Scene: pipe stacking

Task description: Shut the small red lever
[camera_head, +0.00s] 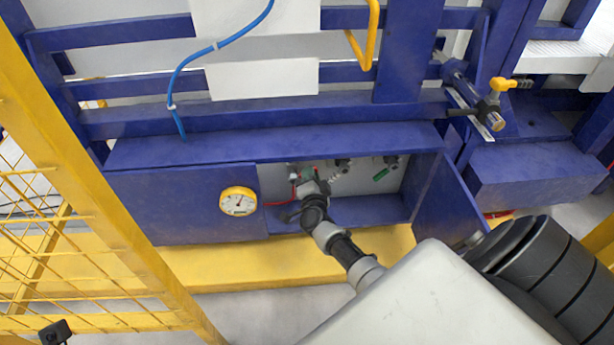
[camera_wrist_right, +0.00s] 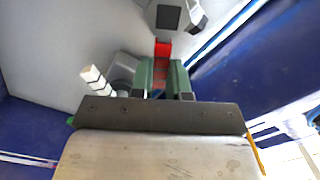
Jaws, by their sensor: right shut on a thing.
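The small red lever (camera_wrist_right: 163,49) shows in the right wrist view, below a grey fitting with a dark square face. My right gripper (camera_wrist_right: 161,75) has its green fingers on either side of the lever and is shut on it. The lever's lower part is partly hidden between the fingers. In the head view my right gripper (camera_head: 311,174) reaches inside the open blue cabinet, at its back panel. The lever is too small there to make out clearly. My left gripper is not in view.
The blue cabinet door (camera_head: 450,212) stands open to the right of my arm. A round yellow-rimmed gauge (camera_head: 238,201) sits at the left of the opening. A green lever (camera_head: 381,174) is on the back panel to the right. A yellow mesh fence (camera_head: 60,230) stands at left.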

